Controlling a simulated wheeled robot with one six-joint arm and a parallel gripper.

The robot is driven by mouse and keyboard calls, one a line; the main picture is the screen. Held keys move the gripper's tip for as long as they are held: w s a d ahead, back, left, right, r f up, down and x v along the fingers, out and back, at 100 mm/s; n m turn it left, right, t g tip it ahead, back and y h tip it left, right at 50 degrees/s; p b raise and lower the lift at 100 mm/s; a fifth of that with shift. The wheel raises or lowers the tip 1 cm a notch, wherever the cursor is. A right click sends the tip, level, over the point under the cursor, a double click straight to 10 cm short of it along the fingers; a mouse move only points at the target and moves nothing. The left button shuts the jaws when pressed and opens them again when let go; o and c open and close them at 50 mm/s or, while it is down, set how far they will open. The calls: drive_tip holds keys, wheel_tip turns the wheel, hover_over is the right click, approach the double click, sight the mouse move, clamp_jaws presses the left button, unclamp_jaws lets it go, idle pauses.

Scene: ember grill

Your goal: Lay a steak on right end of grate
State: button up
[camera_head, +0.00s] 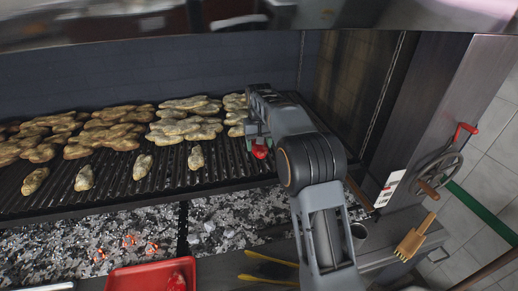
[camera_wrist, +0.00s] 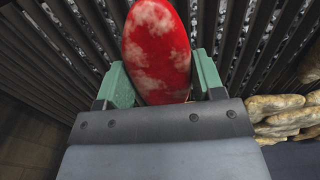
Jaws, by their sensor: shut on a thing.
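The raw red steak (camera_wrist: 156,48) is between the two green fingers of my gripper (camera_wrist: 158,84), which is shut on it. In the head view the red steak (camera_head: 260,151) shows below my gripper (camera_head: 258,140), over the right part of the grate (camera_head: 225,170). In the wrist view the grate bars lie behind the steak. I cannot tell whether the steak touches the bars. Another red piece (camera_head: 177,281) lies in the red tray (camera_head: 150,274) at the bottom of the head view.
Several browned pieces (camera_head: 120,125) cover the back and left of the grate, close to the left of my gripper. Ash and glowing coals (camera_head: 130,243) lie below in front. A crank wheel (camera_head: 437,172), a brush (camera_head: 415,238) and tongs (camera_head: 268,258) are at the right and front.

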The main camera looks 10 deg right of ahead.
drive_tip(key=shift+w+d+f, duration=0.1)
drive_tip(key=shift+w+f, duration=0.2)
drive_tip(key=shift+f, duration=1.65)
drive_tip(key=shift+f, duration=0.1)
drive_tip(key=o, duration=1)
